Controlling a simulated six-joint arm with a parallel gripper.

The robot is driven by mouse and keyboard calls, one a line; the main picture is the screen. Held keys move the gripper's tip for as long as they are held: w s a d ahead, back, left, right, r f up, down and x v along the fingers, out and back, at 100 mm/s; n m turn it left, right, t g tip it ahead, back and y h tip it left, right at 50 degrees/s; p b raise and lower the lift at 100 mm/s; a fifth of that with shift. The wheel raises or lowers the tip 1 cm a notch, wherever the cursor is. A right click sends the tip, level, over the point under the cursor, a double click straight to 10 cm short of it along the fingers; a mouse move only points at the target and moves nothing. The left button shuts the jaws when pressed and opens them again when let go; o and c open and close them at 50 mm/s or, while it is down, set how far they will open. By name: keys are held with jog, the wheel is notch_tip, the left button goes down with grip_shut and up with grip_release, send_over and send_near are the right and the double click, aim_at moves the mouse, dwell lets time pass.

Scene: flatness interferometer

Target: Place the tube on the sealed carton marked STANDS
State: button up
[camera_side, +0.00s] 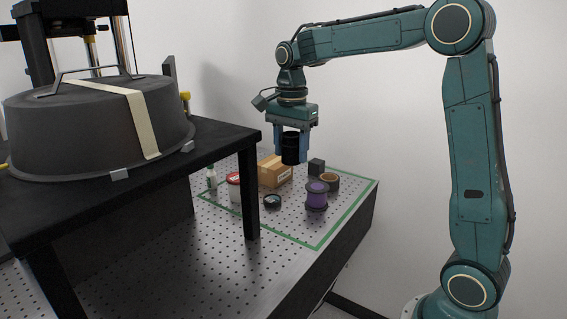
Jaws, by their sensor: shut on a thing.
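My gripper (291,150) points down above the work surface, its fingers shut on a black tube (291,147). The tube is upright and appears raised off the surface. A brown cardboard carton (272,173) with closed top stands on the perforated table, behind and below the tube in the picture. Any marking on it is too small to read. The tube's lower end overlaps the carton's upper right in this view, and I cannot tell the gap between them.
A black raised table (215,140) bears a large dark cover (85,125) at left.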

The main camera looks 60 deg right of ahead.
jog(key=w+d+n, duration=0.3)
jog(key=w+d, duration=0.5)
jog(key=w, duration=0.3)
jog(key=n, duration=0.4)
send_over(276, 167)
jog(key=shift+f, duration=2.35)
jog(key=shift+f, duration=0.2)
jog(key=shift+f, duration=2.05)
jog(key=shift+f, duration=0.1)
jog(key=shift+f, duration=1.7)
jog(key=shift+f, duration=0.1)
